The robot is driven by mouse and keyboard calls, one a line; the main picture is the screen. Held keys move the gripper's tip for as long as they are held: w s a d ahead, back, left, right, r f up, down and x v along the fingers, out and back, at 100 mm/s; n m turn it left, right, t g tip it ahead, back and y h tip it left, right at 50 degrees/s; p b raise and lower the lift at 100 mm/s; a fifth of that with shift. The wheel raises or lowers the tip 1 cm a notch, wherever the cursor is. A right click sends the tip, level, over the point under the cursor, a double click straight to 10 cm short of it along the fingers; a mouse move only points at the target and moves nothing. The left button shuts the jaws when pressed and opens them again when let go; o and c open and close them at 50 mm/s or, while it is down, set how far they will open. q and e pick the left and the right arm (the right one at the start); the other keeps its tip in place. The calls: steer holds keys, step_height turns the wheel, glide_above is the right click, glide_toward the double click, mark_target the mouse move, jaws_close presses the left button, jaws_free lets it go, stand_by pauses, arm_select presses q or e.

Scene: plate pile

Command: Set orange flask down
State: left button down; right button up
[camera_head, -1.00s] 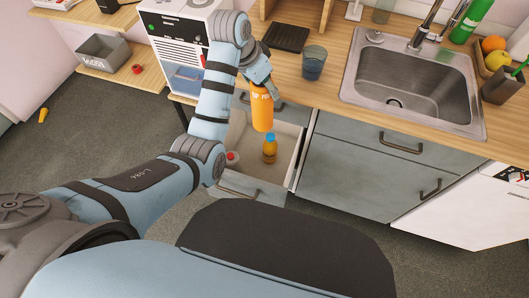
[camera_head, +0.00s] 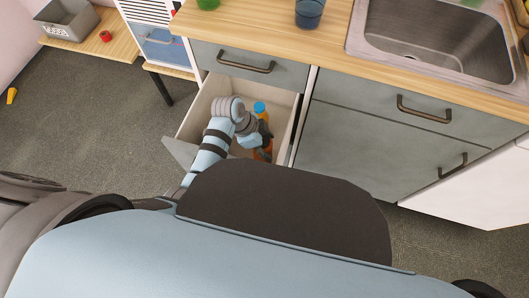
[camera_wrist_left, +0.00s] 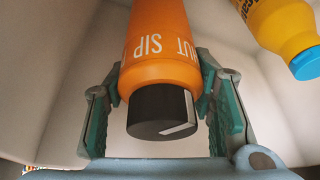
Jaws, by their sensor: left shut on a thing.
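The orange flask (camera_wrist_left: 160,45) with a black cap is between the fingers of my left gripper (camera_wrist_left: 160,100) in the left wrist view. The gripper is shut on it near its cap end. In the head view, the flask (camera_head: 263,152) is inside the open drawer (camera_head: 290,135), partly hidden behind my gripper (camera_head: 252,138). I cannot tell whether its base touches the drawer floor. My right gripper is out of view.
Drawer walls close in around my gripper. The counter (camera_head: 250,30) is above, with a blue glass (camera_head: 309,14) on it.

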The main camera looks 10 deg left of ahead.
arm_select(q)
step_height(320, 180, down, 4)
steer(key=shift+r+b, duration=0.1)
steer(key=shift+b, duration=0.7)
steer(key=c, duration=0.7)
jaws_free()
steer(key=shift+s, duration=0.1)
steer(key=shift+c, duration=0.2)
steer(key=p+v, duration=0.5)
steer(key=v, duration=0.7)
steer(key=shift+p, duration=0.35)
steer(key=shift+d+r, duration=0.1)
steer(key=shift+r, duration=0.05)
